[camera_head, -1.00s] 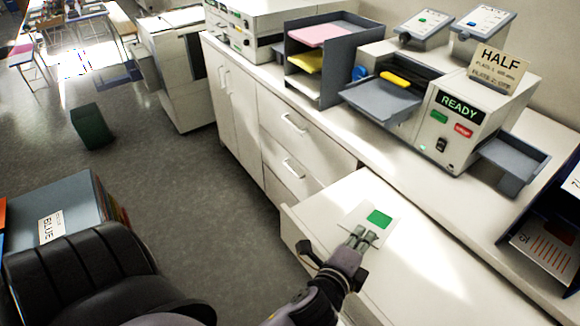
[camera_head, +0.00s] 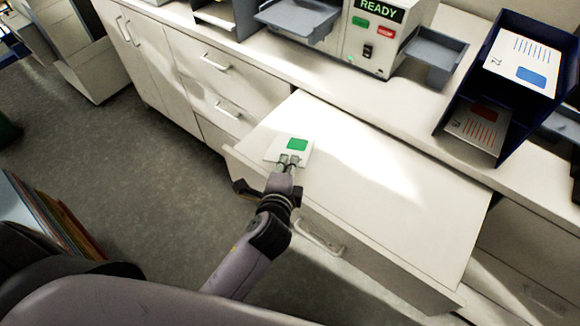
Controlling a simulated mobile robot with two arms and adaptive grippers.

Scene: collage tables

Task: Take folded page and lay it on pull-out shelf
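The folded page (camera_head: 300,157), a small white sheet with a green square, is over the left part of the white pull-out shelf (camera_head: 400,215). It looks flat and close to the surface; I cannot tell whether it rests fully on it. My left gripper (camera_head: 289,160) reaches in from the lower left, with its two fingertips side by side over the page's near edge. The gap between them is small, and whether they pinch the page is unclear. My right gripper is not in view.
The machine with the READY sign (camera_head: 375,30) stands on the counter behind the shelf, with a grey side tray (camera_head: 428,55). A dark blue rack (camera_head: 490,135) with printed sheets stands at right. The shelf's middle and right are clear.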

